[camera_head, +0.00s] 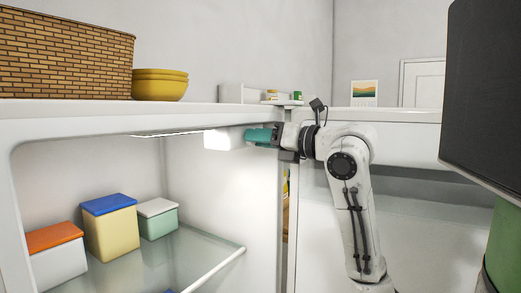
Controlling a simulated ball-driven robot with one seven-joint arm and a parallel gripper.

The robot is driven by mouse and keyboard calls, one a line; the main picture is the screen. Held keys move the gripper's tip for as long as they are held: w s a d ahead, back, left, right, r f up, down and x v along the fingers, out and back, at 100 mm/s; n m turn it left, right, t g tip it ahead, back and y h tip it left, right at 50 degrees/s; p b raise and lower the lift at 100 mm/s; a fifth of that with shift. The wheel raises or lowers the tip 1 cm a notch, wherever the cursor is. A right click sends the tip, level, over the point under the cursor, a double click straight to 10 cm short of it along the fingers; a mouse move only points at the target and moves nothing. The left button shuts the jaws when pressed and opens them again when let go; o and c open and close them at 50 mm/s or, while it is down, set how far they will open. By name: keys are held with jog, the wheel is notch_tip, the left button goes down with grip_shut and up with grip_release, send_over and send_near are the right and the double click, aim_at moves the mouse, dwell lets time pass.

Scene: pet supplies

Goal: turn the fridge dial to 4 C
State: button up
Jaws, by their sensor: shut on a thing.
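The fridge (140,113) stands open at the left, with a lit white box (222,139) under its ceiling at the back right. My gripper (252,136), with teal fingers, reaches in from the right and meets the right end of this box. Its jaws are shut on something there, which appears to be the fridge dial. The dial itself, its markings and its setting are hidden by the fingers or too small to read.
A glass shelf (205,258) holds an orange-lidded box (58,262), a blue-lidded box (111,232) and a white-lidded green box (159,222). A wicker basket (65,52) and yellow bowls (159,85) sit on the fridge top. A dark panel (487,90) stands at right.

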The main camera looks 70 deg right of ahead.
dwell(0.3)
jog(key=o, duration=1)
jog(key=shift+o, duration=0.2)
jog(key=shift+s, duration=0.1)
jog(key=b+v, duration=0.3)
jog(key=v, duration=0.7)
jog(key=shift+s+a, duration=0.2)
jog(key=shift+s, duration=0.05)
